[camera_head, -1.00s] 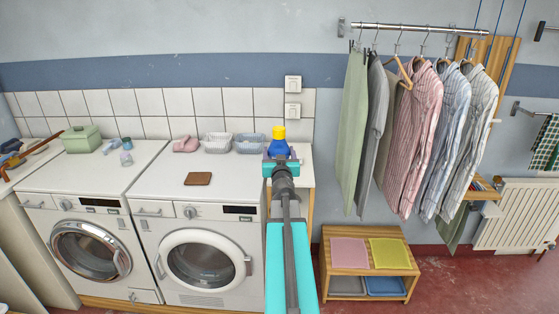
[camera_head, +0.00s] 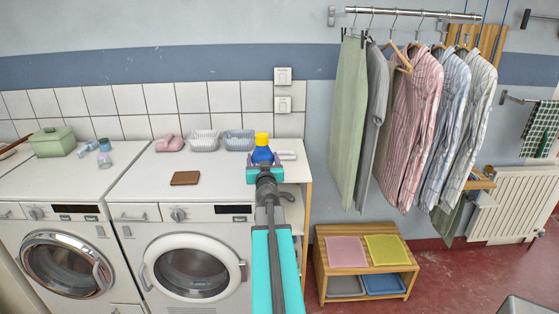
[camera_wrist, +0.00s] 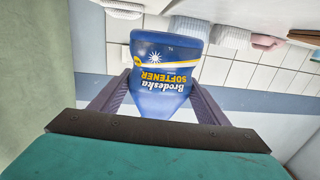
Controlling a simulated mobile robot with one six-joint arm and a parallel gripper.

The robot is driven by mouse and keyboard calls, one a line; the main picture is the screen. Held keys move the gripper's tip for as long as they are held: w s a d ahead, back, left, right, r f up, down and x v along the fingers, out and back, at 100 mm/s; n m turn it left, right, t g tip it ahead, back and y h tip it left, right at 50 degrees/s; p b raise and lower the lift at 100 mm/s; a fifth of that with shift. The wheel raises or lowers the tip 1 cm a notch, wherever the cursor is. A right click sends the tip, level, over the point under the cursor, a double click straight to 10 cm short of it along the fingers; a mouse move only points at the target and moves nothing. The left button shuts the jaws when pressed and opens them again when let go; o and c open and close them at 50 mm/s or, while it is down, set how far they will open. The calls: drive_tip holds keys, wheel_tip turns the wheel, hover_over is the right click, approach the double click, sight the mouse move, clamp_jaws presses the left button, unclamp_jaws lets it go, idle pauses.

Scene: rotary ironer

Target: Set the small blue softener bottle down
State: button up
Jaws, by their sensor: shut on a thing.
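The small blue softener bottle (camera_head: 262,154) has a yellow cap and stands upright in my gripper in the head view. My gripper (camera_head: 262,166) is shut on it, at the right part of the white top above the washing machines. In the wrist view the bottle (camera_wrist: 167,75) appears upside down, its "Softener" label facing the camera, between the two fingers of my gripper (camera_wrist: 160,100). My gripper hides the bottle's lower part in the head view, so I cannot tell whether its base touches the top.
A brown pad (camera_head: 185,178) lies nearer the front. A low wooden bench (camera_head: 342,262) with pink and yellow cloths stands right.

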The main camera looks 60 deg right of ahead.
drive_tip(key=shift+w+a+r, duration=0.1)
drive_tip(key=shift+w, duration=0.05)
drive_tip(key=shift+w+d, duration=0.1)
drive_tip(key=shift+d, duration=0.35)
drive_tip(key=s+d+f+p, duration=0.1)
drive_tip(key=d+p, duration=0.2)
drive_tip(key=d, duration=1)
drive_tip(key=shift+d+f, duration=0.2)
drive_tip(key=shift+d, duration=0.1)
drive_tip(key=shift+d, duration=0.1)
drive_tip(key=shift+d+f+b, duration=0.25)
drive_tip(key=shift+d+f, duration=0.05)
drive_tip(key=shift+f, duration=0.6)
drive_tip(key=shift+d+f+b, duration=0.2)
drive_tip(key=shift+d+f, duration=0.05)
drive_tip(key=shift+f, duration=0.65)
drive_tip(key=shift+f, duration=0.1)
drive_tip(key=o, duration=1.5)
drive_tip(key=shift+f, duration=0.1)
